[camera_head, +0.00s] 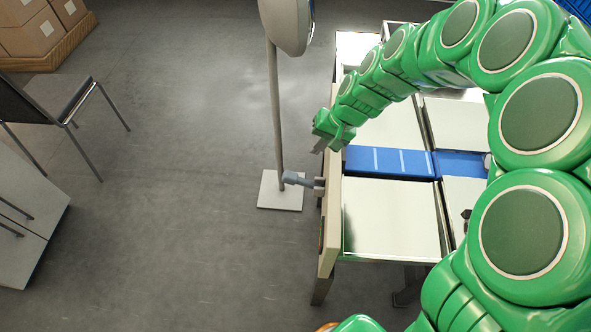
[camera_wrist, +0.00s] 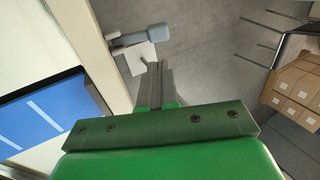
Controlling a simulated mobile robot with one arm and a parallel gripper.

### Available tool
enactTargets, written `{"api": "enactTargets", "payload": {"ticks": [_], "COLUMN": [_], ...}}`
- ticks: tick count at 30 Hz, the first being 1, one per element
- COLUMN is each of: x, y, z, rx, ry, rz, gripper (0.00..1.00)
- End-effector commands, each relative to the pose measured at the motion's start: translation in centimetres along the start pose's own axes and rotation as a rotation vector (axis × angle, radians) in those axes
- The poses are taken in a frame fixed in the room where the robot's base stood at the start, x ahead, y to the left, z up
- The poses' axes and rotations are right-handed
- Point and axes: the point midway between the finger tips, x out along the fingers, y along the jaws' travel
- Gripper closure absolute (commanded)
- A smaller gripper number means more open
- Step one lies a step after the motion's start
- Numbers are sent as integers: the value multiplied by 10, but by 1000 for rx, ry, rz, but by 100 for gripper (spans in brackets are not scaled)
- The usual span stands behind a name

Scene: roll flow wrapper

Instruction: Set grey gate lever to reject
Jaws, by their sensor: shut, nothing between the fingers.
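The grey gate lever (camera_head: 303,181) sticks out from the left side of the wrapper frame, with its rounded end pointing left. It also shows in the wrist view (camera_wrist: 139,36), running sideways just beyond my fingertips. My gripper (camera_head: 321,146) is above the machine's left edge, a little farther back than the lever in the head view. In the wrist view my gripper (camera_wrist: 156,68) is shut and empty, with its fingers together. The fingertips look close to the lever, but I cannot tell the exact gap. Any lever position marks are not readable.
A blue belt (camera_head: 390,161) crosses the pale machine top (camera_head: 390,215). A pole (camera_head: 275,110) on a white base plate (camera_head: 268,203) stands left of the lever. A chair (camera_head: 65,95), cabinet (camera_head: 28,215) and boxes (camera_head: 38,30) are farther left. The floor between is clear.

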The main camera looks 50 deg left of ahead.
Motion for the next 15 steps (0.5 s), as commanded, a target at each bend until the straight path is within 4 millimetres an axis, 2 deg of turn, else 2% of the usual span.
{"api": "enactTargets", "payload": {"ticks": [8,15], "x": [1,24], "y": [0,0], "z": [0,0], "rx": [0,0], "ry": [0,0], "rz": [0,1], "gripper": [100,100]}}
